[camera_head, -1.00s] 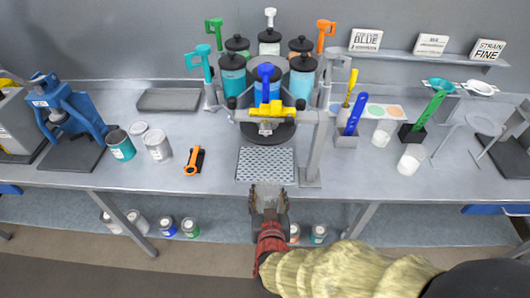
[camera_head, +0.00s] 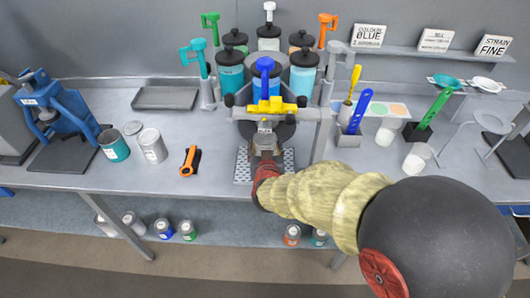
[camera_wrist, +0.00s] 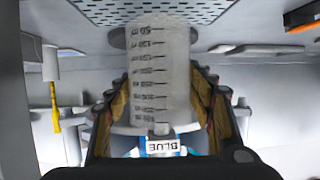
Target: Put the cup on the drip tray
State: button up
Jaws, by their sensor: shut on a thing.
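My gripper (camera_head: 264,142) reaches over the perforated drip tray (camera_head: 243,168), in front of the dispenser with the blue handle (camera_head: 264,68). In the wrist view my gripper (camera_wrist: 160,110) is shut on a clear cup (camera_wrist: 160,75) with black graduation marks, one finger on each side. In the head view my gripper and wrist mostly hide the cup. The drip tray (camera_wrist: 150,10) shows along the top edge of the wrist view. I cannot tell whether the cup touches it.
A yellow piece (camera_head: 272,106) sits on the dispenser just beyond my gripper. A grey post (camera_head: 319,140) stands to the right of the tray. An orange-handled tool (camera_head: 189,161) lies to the left. Open cans (camera_head: 152,146) stand farther left.

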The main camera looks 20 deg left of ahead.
jog(key=shift+w+a, duration=0.15)
jog(key=shift+w, duration=0.3)
jog(key=shift+w+a+f+b, duration=0.15)
jog(key=shift+f+b, duration=0.35)
jog(key=shift+f, duration=0.35)
jog(key=shift+w+d+f+b, duration=0.15)
jog(key=shift+f+b, duration=0.3)
jog(key=shift+f, duration=0.4)
jog(key=shift+a, duration=0.1)
jog(key=shift+f, duration=0.15)
jog(key=o, duration=0.9)
jog(key=shift+o, duration=0.2)
jog(key=shift+r, duration=0.25)
jog(key=p+v, duration=0.3)
jog(key=v, duration=0.9)
